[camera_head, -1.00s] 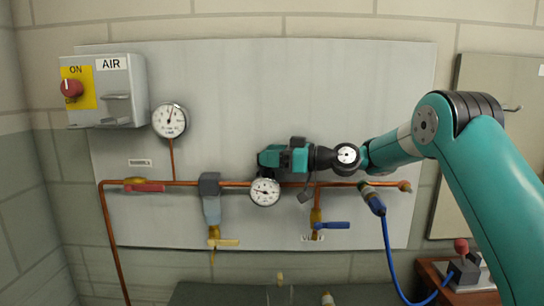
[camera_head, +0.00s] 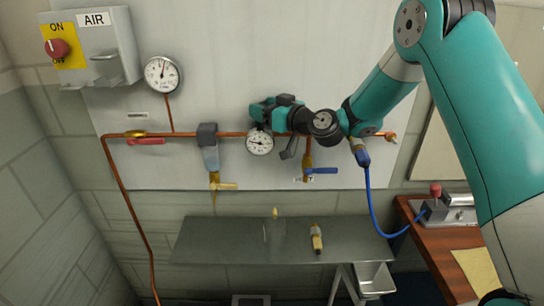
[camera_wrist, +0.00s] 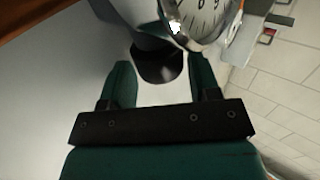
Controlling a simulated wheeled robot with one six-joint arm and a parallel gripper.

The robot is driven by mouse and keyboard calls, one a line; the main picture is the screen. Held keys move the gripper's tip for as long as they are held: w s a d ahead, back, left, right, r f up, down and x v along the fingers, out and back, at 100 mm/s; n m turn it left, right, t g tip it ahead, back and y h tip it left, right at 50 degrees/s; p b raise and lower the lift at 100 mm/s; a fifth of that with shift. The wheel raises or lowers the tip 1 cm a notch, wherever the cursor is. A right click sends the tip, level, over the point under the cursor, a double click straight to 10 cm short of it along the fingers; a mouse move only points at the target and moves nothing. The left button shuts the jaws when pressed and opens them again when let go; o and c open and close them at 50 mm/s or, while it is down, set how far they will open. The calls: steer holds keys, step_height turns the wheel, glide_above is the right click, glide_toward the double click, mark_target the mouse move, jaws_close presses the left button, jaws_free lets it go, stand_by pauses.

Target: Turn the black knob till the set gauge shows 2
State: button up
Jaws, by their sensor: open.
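The black knob (camera_wrist: 158,66) shows in the wrist view as a dark round end between my two green fingers. My gripper (camera_wrist: 162,78) is open, with one finger on each side of it; I cannot tell whether they touch it. In the head view my gripper (camera_head: 262,113) is at the copper pipe and hides the knob. The small round gauge (camera_head: 260,142) is just below it, with a white dial; its reading is too small to tell. Its dial also shows, cut off, in the wrist view (camera_wrist: 198,16).
A larger gauge (camera_head: 162,73) and the AIR box (camera_head: 112,50) are at upper left. A blue hose (camera_head: 369,195) hangs at right. A grey shelf (camera_head: 220,245) lies below.

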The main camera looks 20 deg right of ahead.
steer(key=p, duration=0.1)
steer(key=m+t+h+p, duration=0.1)
steer(key=p, duration=0.1)
steer(key=shift+a+r+h, duration=0.15)
steer(key=shift+r+h, duration=0.1)
steer(key=shift+h, duration=0.05)
